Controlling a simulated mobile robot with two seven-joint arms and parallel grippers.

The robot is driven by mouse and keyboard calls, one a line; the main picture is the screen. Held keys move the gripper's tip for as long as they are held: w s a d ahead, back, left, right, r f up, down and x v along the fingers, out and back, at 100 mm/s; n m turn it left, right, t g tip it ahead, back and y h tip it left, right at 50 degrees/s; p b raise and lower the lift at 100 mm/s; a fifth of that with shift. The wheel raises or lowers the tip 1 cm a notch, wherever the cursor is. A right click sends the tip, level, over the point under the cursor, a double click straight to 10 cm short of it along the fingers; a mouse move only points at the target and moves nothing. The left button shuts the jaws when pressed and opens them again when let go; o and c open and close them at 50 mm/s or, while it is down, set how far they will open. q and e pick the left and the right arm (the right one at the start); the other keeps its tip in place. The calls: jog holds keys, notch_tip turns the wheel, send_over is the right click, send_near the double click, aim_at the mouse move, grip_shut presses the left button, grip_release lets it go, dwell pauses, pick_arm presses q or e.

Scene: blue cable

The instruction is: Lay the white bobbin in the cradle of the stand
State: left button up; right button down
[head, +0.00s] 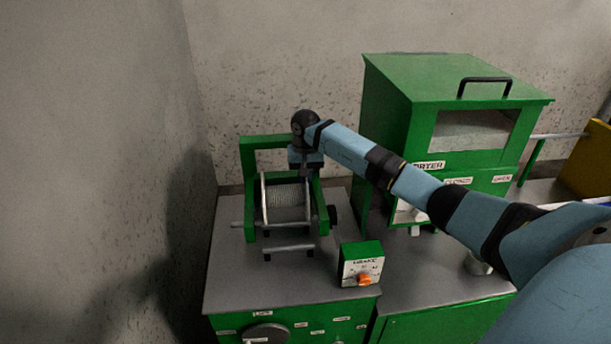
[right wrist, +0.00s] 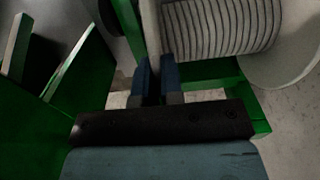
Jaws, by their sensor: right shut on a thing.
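The white bobbin (head: 286,204), wound with grey cable, is between the side arms of the green stand (head: 249,190) in the head view. My right gripper (head: 306,172) points down from above, at the bobbin's right flange. In the right wrist view the two blue fingers (right wrist: 158,82) are close together on the edge of a pale flange of the bobbin (right wrist: 215,28). I cannot tell whether the bobbin's weight rests in the cradle. My left gripper is not in view.
A small green control box (head: 361,265) with an orange knob stands right of the stand on the grey bench top (head: 235,290). The green dryer cabinet (head: 395,130) stands behind right, under my right arm. A wall is close on the left.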

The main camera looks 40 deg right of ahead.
aim_at(305, 201)
jog(key=shift+b, duration=0.35)
dwell(0.7)
jog(key=shift+f+b, duration=1.85)
jog(key=shift+f, duration=0.55)
jog(key=shift+f+b, duration=1.25)
jog(key=shift+f, duration=0.65)
jog(key=shift+b, duration=0.35)
jog(key=shift+f+b, duration=0.5)
jog(key=shift+f, duration=0.15)
